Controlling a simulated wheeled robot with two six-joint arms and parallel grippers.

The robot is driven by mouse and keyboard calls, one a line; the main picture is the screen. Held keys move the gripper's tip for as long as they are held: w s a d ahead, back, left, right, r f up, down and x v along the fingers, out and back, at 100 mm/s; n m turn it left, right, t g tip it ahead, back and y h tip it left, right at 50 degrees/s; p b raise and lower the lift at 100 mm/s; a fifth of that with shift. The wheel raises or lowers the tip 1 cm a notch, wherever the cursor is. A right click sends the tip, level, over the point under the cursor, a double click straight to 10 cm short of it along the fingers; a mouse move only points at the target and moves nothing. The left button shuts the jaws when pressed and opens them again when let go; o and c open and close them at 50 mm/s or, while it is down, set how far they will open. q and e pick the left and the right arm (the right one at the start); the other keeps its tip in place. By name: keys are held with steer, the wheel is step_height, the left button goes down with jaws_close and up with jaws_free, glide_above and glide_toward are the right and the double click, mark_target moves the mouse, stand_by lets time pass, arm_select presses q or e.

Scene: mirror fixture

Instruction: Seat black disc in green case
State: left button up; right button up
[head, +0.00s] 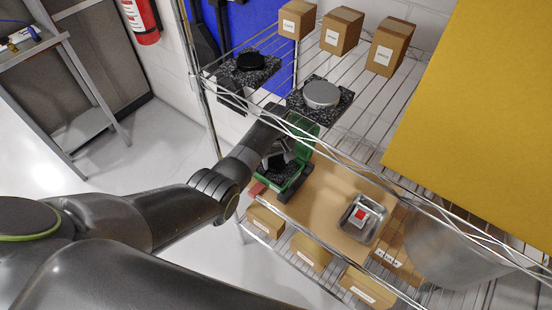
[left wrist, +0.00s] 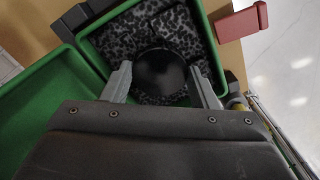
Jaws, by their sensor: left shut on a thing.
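The green case (head: 304,171) stands open on the middle shelf, with grey speckled foam inside; its lid is raised on the far side in the head view. In the left wrist view the case (left wrist: 84,48) surrounds the foam (left wrist: 190,45). My left gripper (head: 276,160) reaches into the case. Its fingers are shut on a black disc (left wrist: 160,72), which is over the foam; I cannot tell whether it touches the foam or sits in a recess. Another black round thing (head: 250,61) lies on a speckled pad on the upper shelf. My right gripper is out of view.
A silver disc (head: 321,93) lies on a second pad on the upper wire shelf, near small cartons (head: 342,30). A metal tray (head: 363,217) with a red-and-white item stands right of the case. A red piece (left wrist: 240,22) is beside the case. Shelf wires cross above my arm.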

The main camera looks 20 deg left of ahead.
arm_select(q)
steer(key=shift+f, duration=0.3)
stand_by(0.4)
steer(key=shift+s+f, duration=0.15)
steer(key=shift+f, duration=0.1)
stand_by(0.6)
steer(key=o, duration=1.1)
steer(key=shift+d+f, duration=0.1)
steer(key=shift+s+f, duration=0.1)
steer(key=shift+a+r+p, duration=0.15)
steer(key=shift+r+p, duration=0.35)
steer(key=shift+a+r+p, duration=0.15)
steer(key=shift+r+p, duration=0.35)
steer(key=shift+d+r+p, duration=0.15)
steer(key=shift+r+p, duration=0.6)
